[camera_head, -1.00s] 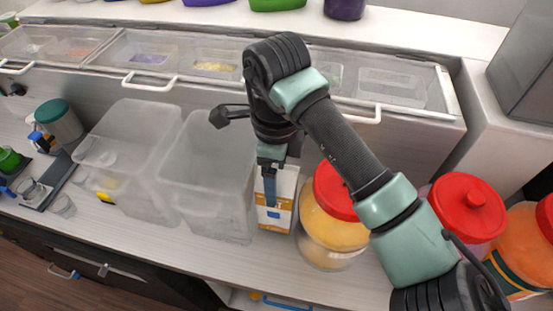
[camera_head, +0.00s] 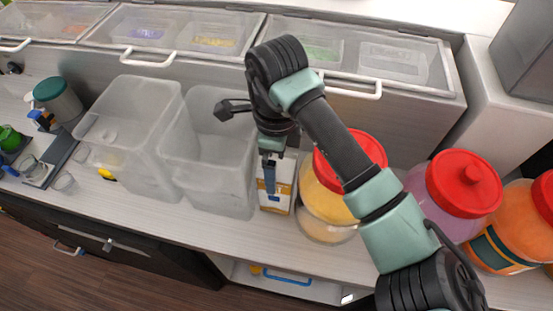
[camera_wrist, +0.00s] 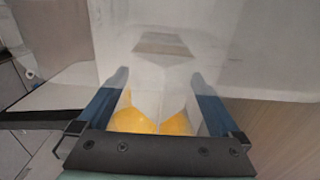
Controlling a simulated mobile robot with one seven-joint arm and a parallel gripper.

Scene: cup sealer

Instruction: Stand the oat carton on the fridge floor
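The oat carton (camera_head: 278,198), white with orange and blue print, stands upright on the counter between a clear bin and a red-lidded jar. My gripper (camera_head: 269,188) points down over it, one blue finger in front of the carton's face. In the wrist view my gripper (camera_wrist: 160,80) has its fingers wide apart, with the carton's white and orange surface (camera_wrist: 160,122) between them. The fingers seem just clear of its sides; contact is hard to make out. The fridge (camera_head: 290,280) is open below the counter front, its light interior partly in view with a blue-handled item.
Two clear bins (camera_head: 128,135) stand left of the carton. A red-lidded jar (camera_head: 326,205) stands close on its right, more jars (camera_head: 462,195) beyond. Lidded ingredient trays line the back. The counter strip in front of the carton is free.

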